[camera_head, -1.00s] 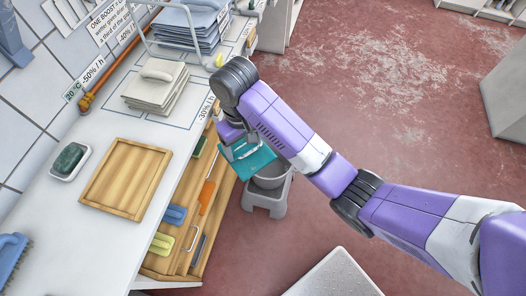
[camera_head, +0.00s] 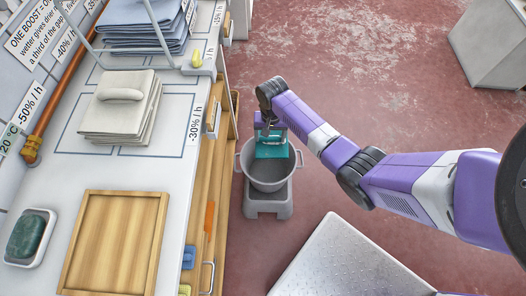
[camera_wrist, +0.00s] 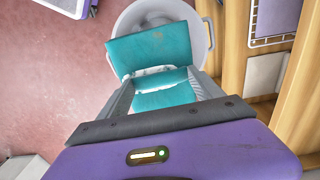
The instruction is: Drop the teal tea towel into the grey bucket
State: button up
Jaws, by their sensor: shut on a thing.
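The teal tea towel (camera_head: 271,150) hangs folded from my gripper (camera_head: 270,133), which is shut on it. In the head view the towel overlaps the far part of the opening of the grey bucket (camera_head: 268,183). The bucket has two side handles and stands on a grey stool. In the wrist view the towel (camera_wrist: 152,48) lies across the gripper fingers (camera_wrist: 162,85), and the bucket rim (camera_wrist: 204,30) shows behind and around it. The towel hides much of the bucket's inside there. I cannot tell how high the towel is above the rim.
The grey stool (camera_head: 268,209) stands on the red floor beside a wooden cabinet (camera_head: 209,196). The white counter (camera_head: 180,110) at left bears a wooden tray (camera_head: 76,262), a soap dish (camera_head: 47,240) and stacked cloths (camera_head: 120,128). A pale metal platform (camera_head: 345,262) is at the lower right.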

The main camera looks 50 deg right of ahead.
jog(key=shift+d+f, duration=0.25)
jog(key=shift+f, duration=0.3)
notch_tip(320, 180, down, 6)
jog(key=b, duration=0.6)
jog(key=shift+r, duration=0.2)
jog(key=o, duration=1.4)
jog(key=shift+r, duration=0.15)
notch_tip(320, 180, up, 8)
jog(key=shift+f+p, duration=0.2)
jog(key=shift+p, duration=0.65)
